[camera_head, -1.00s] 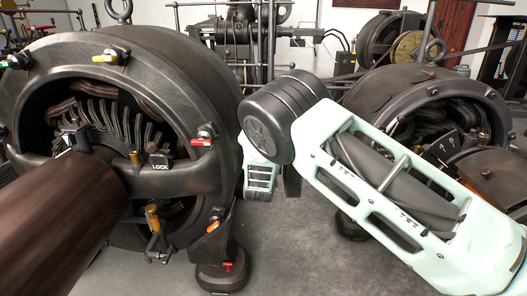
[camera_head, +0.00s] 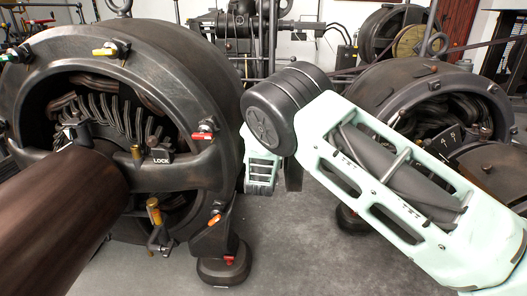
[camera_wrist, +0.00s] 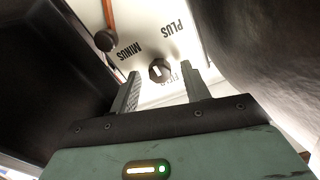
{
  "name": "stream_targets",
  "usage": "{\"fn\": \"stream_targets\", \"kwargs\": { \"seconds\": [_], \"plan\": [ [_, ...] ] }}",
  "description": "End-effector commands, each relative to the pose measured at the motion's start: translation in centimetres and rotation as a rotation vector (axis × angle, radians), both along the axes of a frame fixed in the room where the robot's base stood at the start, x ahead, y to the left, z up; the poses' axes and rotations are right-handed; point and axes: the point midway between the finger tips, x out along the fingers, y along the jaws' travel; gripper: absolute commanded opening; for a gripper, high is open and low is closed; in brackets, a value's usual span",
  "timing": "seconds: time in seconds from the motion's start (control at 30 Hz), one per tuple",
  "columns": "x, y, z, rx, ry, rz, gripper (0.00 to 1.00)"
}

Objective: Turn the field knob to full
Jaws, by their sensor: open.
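The field knob (camera_wrist: 160,70) is a small dark round knob with a pale mark, on a white panel (camera_wrist: 150,45) in the wrist view. The panel reads PLUS and MINUS, and a label beside the knob is partly hidden by a finger. My gripper (camera_wrist: 160,74) is open, and its two fingers appear on either side of the knob. I cannot tell whether they touch it. In the head view my arm reaches in from the right, and the fingertips and knob are not visible there.
A dark rounded knob on an orange-brown lever (camera_wrist: 106,39) stands left of the field knob. Dark bodies flank the panel. In the head view a large dynamo (camera_head: 195,90) with coloured handles stands left, another (camera_head: 400,85) right, with grey floor (camera_head: 300,250) between.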

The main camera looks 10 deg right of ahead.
Motion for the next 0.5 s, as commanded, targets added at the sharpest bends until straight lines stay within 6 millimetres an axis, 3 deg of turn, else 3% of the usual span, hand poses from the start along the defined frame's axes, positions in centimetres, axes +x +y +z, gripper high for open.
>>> {"fn": "stream_targets", "kwargs": {
  "seconds": [0.17,0.5],
  "plan": [
    [-2.0,0.7,0.3,0.001,0.003,0.001,0.47],
    [-9.5,3.2,0.3,-0.001,0.005,0.004,0.47]
  ]
}}
